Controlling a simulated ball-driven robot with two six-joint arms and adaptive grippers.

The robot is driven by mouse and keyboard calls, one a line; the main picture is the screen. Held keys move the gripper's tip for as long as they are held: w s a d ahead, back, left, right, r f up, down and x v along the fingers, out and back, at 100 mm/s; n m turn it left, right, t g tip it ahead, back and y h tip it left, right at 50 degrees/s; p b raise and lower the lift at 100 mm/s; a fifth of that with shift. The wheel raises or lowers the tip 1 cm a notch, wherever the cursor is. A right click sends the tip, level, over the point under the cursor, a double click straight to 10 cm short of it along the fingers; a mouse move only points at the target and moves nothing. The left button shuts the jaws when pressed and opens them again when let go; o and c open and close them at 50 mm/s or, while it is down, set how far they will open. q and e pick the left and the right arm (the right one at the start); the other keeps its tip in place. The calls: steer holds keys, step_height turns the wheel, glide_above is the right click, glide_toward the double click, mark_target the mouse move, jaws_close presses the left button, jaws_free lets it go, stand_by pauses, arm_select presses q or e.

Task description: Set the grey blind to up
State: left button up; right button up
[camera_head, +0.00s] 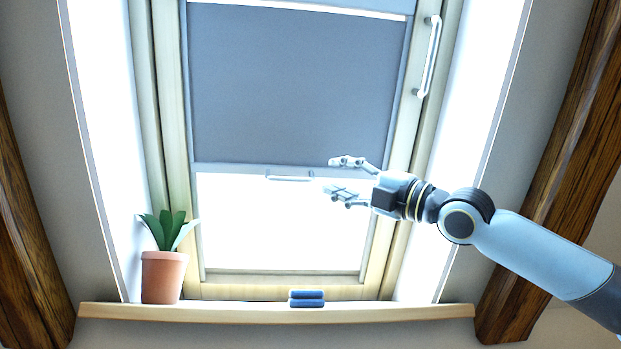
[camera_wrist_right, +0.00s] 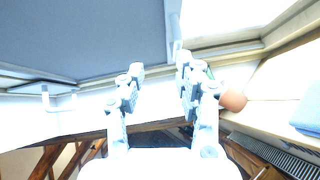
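The grey blind (camera_head: 295,85) covers the upper part of the roof window, with bright glass bare below it. Its pale bottom bar carries a small handle (camera_head: 290,177) near the middle. In the right wrist view the blind (camera_wrist_right: 80,35) fills the upper left, and what looks like its handle (camera_wrist_right: 58,98) is at the left. My right gripper (camera_head: 345,177) is just right of the handle, at about its height in the head view, and apart from it. Its fingers (camera_wrist_right: 160,78) are spread with nothing between them. My left gripper is not in view.
A wooden sill (camera_head: 240,313) runs below the window. A potted plant (camera_head: 163,275) stands at its left, and folded blue cloth-like items (camera_head: 306,299) lie near its middle. A white bar handle (camera_head: 429,57) is on the right frame. Dark beams flank the window.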

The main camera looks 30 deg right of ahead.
mark_target(297, 181)
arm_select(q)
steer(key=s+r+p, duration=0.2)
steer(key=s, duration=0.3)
arm_select(e)
steer(key=shift+g, duration=0.3)
steer(key=w+a+p, duration=0.1)
steer(key=w, duration=0.1)
steer(key=w+a+p, duration=0.1)
steer(key=w, duration=0.1)
steer(key=w+p, duration=0.1)
steer(key=shift+w+a+r, duration=0.3)
steer(key=shift+w+a, duration=0.1)
steer(key=w, duration=0.1)
steer(key=w+a+r+p, duration=0.1)
steer(key=w, duration=0.1)
steer(key=shift+a+h, duration=0.15)
steer(key=shift+h, duration=0.15)
steer(key=shift+w+a+r, duration=0.15)
steer(key=shift+w, duration=0.05)
steer(key=shift+w+a, duration=0.1)
steer(key=shift+w, duration=0.05)
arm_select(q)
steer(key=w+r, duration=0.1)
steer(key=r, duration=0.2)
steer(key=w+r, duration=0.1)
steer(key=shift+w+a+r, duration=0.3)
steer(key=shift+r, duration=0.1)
arm_select(e)
jaws_close()
